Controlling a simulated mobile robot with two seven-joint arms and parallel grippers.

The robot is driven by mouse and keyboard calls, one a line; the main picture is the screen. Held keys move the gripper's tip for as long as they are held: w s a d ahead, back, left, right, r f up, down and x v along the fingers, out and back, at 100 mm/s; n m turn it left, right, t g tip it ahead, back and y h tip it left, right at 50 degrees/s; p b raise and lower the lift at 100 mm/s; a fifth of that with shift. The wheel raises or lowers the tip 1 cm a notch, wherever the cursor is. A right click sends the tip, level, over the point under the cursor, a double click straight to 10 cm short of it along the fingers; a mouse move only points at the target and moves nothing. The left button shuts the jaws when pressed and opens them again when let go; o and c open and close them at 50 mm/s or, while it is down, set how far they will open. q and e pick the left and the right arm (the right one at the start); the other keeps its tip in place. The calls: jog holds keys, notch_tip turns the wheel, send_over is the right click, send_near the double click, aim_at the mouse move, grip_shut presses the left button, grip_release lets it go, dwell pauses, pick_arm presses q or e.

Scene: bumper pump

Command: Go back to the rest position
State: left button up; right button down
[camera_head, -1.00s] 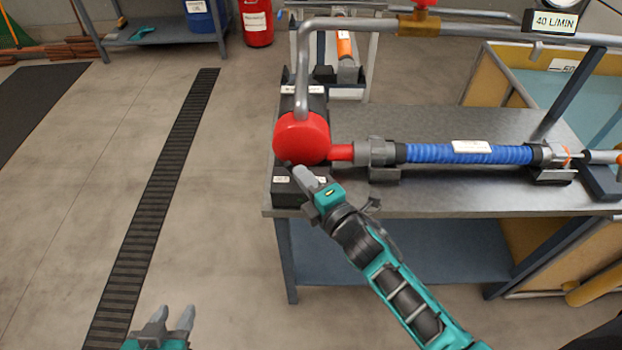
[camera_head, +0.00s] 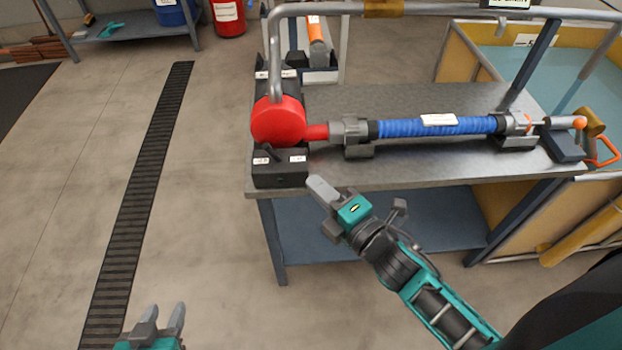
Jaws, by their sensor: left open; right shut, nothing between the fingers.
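My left gripper (camera_head: 159,322) is at the bottom left, over the bare floor, with its two fingers apart and nothing between them. My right gripper (camera_head: 322,192) is shut and empty, just in front of the workbench's front edge. It is below and to the right of the black box (camera_head: 280,176) under the red pump head (camera_head: 278,121). The pump head joins a grey coupling (camera_head: 350,131) and a blue ribbed hose (camera_head: 440,127) lying along the bench. My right gripper appears apart from all of these.
The grey workbench (camera_head: 400,172) has a lower shelf (camera_head: 420,222). A grey pipe (camera_head: 274,50) rises from the pump and runs along the top. A yellow-sided tank (camera_head: 455,55) stands at the right. A floor grate (camera_head: 140,200) runs at the left, with open floor around it.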

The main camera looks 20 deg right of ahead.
jog(key=shift+s, duration=0.1)
dwell(0.5)
jog(key=s+d+f+m+g+h, duration=0.2)
jog(key=s+f+m+g, duration=0.3)
jog(key=m, duration=1.4)
jog(key=s+f+h, duration=0.1)
jog(key=s+f, duration=0.3)
jog(key=f, duration=0.2)
jog(key=shift+d+m+g, duration=0.2)
jog(key=shift+m+g, duration=0.2)
jog(key=c, duration=1.8)
grip_release()
jog(key=shift+w, duration=0.1)
